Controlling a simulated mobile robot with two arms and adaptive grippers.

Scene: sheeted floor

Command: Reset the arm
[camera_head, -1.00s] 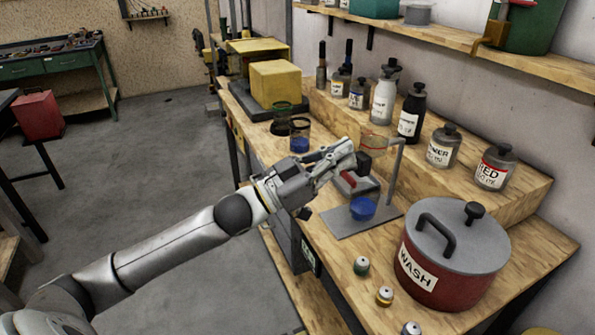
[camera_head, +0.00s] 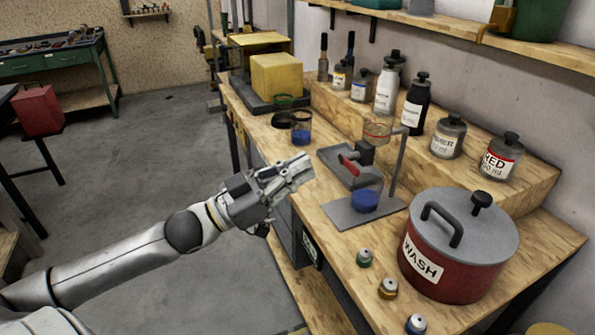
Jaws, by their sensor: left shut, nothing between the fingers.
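My left gripper (camera_head: 303,168) comes in from the left on its grey and white arm. Its fingers look shut and hold nothing. In the picture its tip lies over the front edge of the wooden workbench (camera_head: 335,262), left of a grey metal stand (camera_head: 397,165). A clear cup with a red rim (camera_head: 377,131) sits high on the stand, and a blue-filled vessel (camera_head: 365,198) is on its base plate. My right gripper is not in view.
A red WASH pot (camera_head: 455,262) stands at the bench's right. Several small capped vials, one green (camera_head: 364,257), line the front edge. Labelled bottles (camera_head: 415,104) stand on the raised step behind. A jar with blue contents (camera_head: 301,128) stands near a yellow block (camera_head: 277,80). Open floor lies left.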

